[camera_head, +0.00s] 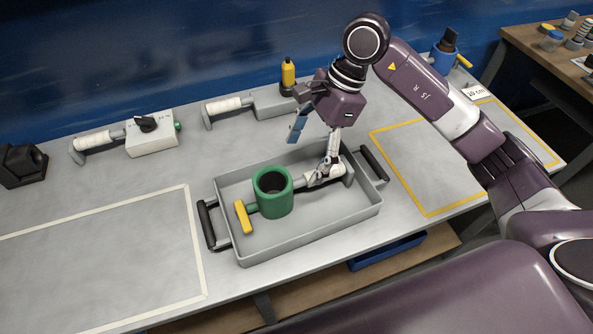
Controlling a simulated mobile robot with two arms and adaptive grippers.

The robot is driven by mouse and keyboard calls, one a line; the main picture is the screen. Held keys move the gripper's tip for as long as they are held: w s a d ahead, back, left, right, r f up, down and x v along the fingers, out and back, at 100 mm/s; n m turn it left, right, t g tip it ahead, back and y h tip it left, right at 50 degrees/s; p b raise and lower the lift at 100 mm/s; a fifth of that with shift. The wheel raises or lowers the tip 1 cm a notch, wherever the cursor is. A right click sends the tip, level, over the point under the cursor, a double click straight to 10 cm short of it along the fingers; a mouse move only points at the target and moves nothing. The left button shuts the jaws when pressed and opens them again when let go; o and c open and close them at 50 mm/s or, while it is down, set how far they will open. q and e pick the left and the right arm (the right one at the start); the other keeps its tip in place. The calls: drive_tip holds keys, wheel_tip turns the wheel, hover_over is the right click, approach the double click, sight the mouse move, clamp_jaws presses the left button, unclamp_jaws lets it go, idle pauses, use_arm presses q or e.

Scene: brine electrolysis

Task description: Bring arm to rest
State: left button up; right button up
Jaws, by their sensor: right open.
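My right arm comes in from the right, and its right gripper (314,145) is open above the back right part of the grey tray (310,233). One finger reaches down close to a white cylindrical piece with grey end plates (322,176) in the tray; I cannot tell whether they touch. The other finger stands apart to the left with nothing visible between them. A green cup-like part (273,192) with a yellow-ended handle (243,217) also sits in the tray. My left gripper is not in view.
A white box with a black knob (152,133) and a grey holder (274,101) stand along the back. White-outlined (190,230) and yellow-outlined (400,172) areas look mostly clear. A blue wall (180,50) closes the back.

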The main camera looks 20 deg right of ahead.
drive_tip(key=shift+d+r, duration=0.2)
drive_tip(key=shift+r, duration=0.35)
